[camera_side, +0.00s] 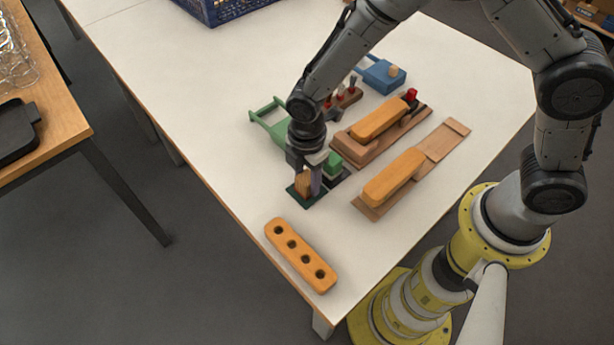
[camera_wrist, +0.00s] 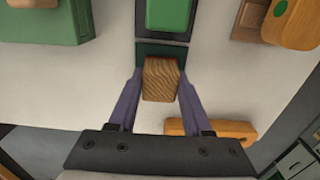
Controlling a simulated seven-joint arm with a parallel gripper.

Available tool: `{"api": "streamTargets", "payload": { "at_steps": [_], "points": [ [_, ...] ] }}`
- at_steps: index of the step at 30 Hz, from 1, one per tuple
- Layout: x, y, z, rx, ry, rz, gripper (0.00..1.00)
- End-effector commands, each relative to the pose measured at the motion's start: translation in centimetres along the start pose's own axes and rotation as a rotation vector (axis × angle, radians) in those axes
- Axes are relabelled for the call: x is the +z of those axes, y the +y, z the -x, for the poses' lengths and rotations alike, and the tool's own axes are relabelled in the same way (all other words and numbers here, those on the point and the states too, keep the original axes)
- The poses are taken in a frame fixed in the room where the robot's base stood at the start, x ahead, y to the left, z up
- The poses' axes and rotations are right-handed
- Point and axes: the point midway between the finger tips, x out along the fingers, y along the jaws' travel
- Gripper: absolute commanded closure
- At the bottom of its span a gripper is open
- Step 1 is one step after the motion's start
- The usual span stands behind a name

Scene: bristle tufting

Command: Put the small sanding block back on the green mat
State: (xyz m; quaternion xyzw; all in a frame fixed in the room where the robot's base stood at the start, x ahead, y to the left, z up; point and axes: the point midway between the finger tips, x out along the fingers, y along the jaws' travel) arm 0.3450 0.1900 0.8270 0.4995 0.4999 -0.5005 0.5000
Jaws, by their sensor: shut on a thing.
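The small sanding block (camera_side: 303,182) is a light wood block. In the wrist view the block (camera_wrist: 160,78) is between the two purple fingers of my gripper (camera_wrist: 160,95), which is shut on it. In the side view my gripper (camera_side: 308,176) points down at the green mat (camera_side: 306,202). The block is over or on this dark green square; I cannot tell whether it touches. In the wrist view the mat (camera_wrist: 150,50) shows just beyond the block, partly hidden by it.
A green-topped block (camera_side: 333,162) stands on a dark mat (camera_side: 342,181) right beside. An orange bar with holes (camera_side: 300,256) lies nearer the table corner. Orange-handled wooden pieces (camera_side: 394,177) lie to the right. A green tray-like piece (camera_side: 268,118) is behind. The table's left side is clear.

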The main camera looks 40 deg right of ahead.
Motion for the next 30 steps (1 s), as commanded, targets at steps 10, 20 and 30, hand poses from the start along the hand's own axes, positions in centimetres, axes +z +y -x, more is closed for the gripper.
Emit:
{"api": "streamTargets", "payload": {
  "at_steps": [10,20,30],
  "points": [
    [0.0,0.0,-0.3,0.000,0.000,0.000,1.00],
    [0.0,0.0,-0.2,0.001,0.000,0.000,0.21],
    [-0.1,0.1,1.9,0.006,0.003,0.000,0.21]
  ]
}}
